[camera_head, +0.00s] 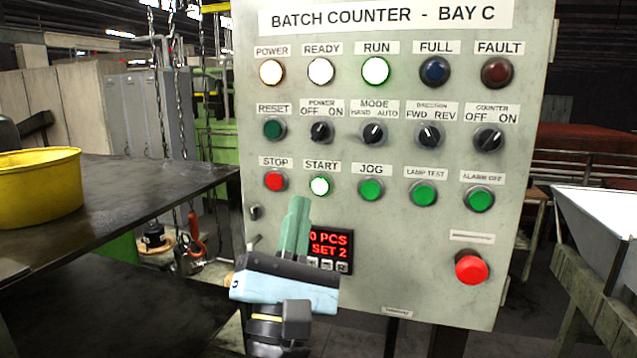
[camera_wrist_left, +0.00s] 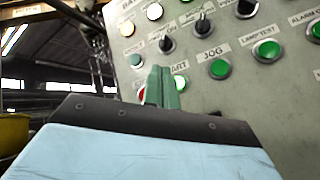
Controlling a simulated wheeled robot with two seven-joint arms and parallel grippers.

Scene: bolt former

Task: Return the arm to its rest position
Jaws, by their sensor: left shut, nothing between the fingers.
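My left gripper (camera_head: 299,203) is in front of the lower left part of a grey control panel (camera_head: 410,250) marked BATCH COUNTER - BAY C. Its green fingers are shut with nothing between them, pointing up just below the START button (camera_head: 319,186). The gripper covers the left part of the red counter display (camera_head: 335,245). In the left wrist view, the shut fingers (camera_wrist_left: 161,75) stand in front of the panel near the red STOP button (camera_wrist_left: 142,95) and the START button (camera_wrist_left: 180,82). I cannot tell whether they touch the panel. My right gripper is not in view.
The POWER (camera_head: 271,72), READY (camera_head: 320,71) and RUN (camera_head: 375,71) lamps are lit. A red mushroom button (camera_head: 471,267) sits at the panel's lower right. A dark table (camera_head: 130,180) with a yellow bowl (camera_head: 38,190) is on the left. Chains (camera_head: 160,75) hang behind it.

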